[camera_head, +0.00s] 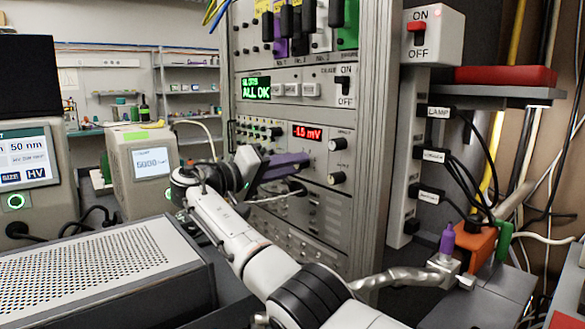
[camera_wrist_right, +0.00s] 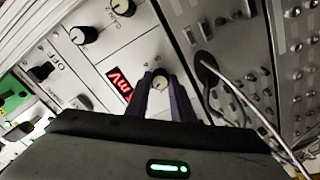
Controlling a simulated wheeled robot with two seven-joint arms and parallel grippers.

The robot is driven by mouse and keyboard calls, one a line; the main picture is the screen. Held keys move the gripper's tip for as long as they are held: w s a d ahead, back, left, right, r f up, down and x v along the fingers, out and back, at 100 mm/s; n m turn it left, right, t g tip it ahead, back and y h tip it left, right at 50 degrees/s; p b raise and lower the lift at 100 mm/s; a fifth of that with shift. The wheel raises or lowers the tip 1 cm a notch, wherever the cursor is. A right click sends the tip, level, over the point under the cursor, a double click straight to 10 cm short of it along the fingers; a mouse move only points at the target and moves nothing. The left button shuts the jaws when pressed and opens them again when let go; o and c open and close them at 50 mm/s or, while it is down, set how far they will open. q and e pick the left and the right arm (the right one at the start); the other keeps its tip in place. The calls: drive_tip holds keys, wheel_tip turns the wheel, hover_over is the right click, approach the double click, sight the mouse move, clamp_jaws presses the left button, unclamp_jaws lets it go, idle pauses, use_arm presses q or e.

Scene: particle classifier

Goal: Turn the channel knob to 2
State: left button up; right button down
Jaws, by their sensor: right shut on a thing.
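My right gripper (camera_head: 301,163), with purple fingers, reaches the front panel of the instrument rack in the head view. The knob sits near the red mV display (camera_wrist_right: 118,83), which reads about -1.5 mV in the head view (camera_head: 307,133). My left gripper is not in view.
Two black knobs (camera_head: 337,144) (camera_head: 336,178) sit right of the display. A black plug with a cable (camera_wrist_right: 205,62) is close beside the right finger. A green ALL OK screen (camera_head: 256,87) is above. A perforated metal box (camera_head: 90,270) stands at front left.

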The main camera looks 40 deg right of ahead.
drive_tip(key=shift+f+m, duration=0.1)
drive_tip(key=shift+m, duration=0.2)
drive_tip(key=c, duration=1.5)
unclamp_jaws()
drive_tip(key=shift+c, duration=0.2)
drive_tip(key=shift+a, duration=0.1)
drive_tip(key=a, duration=1)
drive_tip(key=shift+s+p, duration=0.4)
drive_tip(key=shift+s, duration=0.05)
